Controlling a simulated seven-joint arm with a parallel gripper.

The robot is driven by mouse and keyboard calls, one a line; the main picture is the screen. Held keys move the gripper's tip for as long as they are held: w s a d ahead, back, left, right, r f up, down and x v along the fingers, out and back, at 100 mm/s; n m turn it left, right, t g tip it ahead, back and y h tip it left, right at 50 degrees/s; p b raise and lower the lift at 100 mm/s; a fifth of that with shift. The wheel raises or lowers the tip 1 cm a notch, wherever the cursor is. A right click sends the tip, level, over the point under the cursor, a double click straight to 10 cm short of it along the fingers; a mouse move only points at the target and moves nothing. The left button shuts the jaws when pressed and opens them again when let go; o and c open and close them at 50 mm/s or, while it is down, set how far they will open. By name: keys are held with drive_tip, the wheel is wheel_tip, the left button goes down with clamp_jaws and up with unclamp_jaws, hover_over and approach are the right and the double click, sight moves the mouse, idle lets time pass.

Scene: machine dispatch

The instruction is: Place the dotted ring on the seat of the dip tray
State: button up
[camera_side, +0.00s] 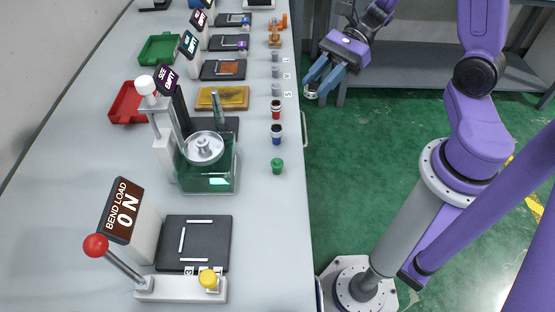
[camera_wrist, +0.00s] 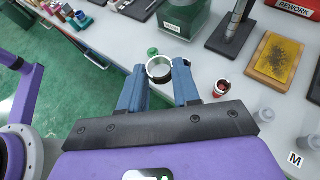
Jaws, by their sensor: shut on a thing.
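My gripper (camera_side: 321,84) is out over the green floor, right of the bench edge, with its fingers pointing down and left. It is shut on a pale ring (camera_side: 311,94) with a dark inside. In the wrist view the ring (camera_wrist: 150,64) sits between the two blue fingertips (camera_wrist: 160,75); dots on it are too small to make out. The dip tray (camera_side: 222,181) is a clear green tank on the bench, with a pale round stepped seat (camera_side: 203,148) at its top. The tray also shows at the top of the wrist view (camera_wrist: 185,22), apart from the ring.
Small red (camera_side: 276,108), blue (camera_side: 276,133) and green (camera_side: 277,166) parts stand along the bench edge. A yellow pad (camera_side: 234,98) and a red bin (camera_side: 128,104) lie behind the tray. A bend-load lever station (camera_side: 193,243) is at the front.

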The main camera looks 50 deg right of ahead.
drive_tip(key=s+a+r+n+g, duration=0.1)
drive_tip(key=s+a+n+g, duration=0.1)
drive_tip(key=s, duration=0.4)
drive_tip(key=s+a+r+n+g+h, duration=0.1)
drive_tip(key=s+a+r+n+g, duration=0.1)
drive_tip(key=s, duration=0.4)
drive_tip(key=shift+s+a+n+g, duration=0.4)
drive_tip(key=shift+a+n+g, duration=0.1)
drive_tip(key=shift+n+g, duration=0.15)
drive_tip(key=shift+w, duration=0.1)
drive_tip(key=w+a+f, duration=0.2)
drive_tip(key=w+f, duration=0.1)
drive_tip(key=w+a+f, duration=0.2)
drive_tip(key=w, duration=0.2)
drive_tip(key=w+a+f, duration=0.2)
drive_tip(key=w+f, duration=0.1)
drive_tip(key=shift+w+a+f, duration=0.3)
drive_tip(key=shift+w+a, duration=0.1)
drive_tip(key=shift+w+a+f, duration=0.15)
drive_tip(key=shift+w+f, duration=0.1)
drive_tip(key=shift+f, duration=0.15)
drive_tip(key=shift+w+a+f, duration=0.1)
drive_tip(key=shift+w+f, duration=0.05)
drive_tip(key=shift+f, duration=0.35)
drive_tip(key=shift+w+a+f, duration=0.1)
drive_tip(key=shift+f, duration=1)
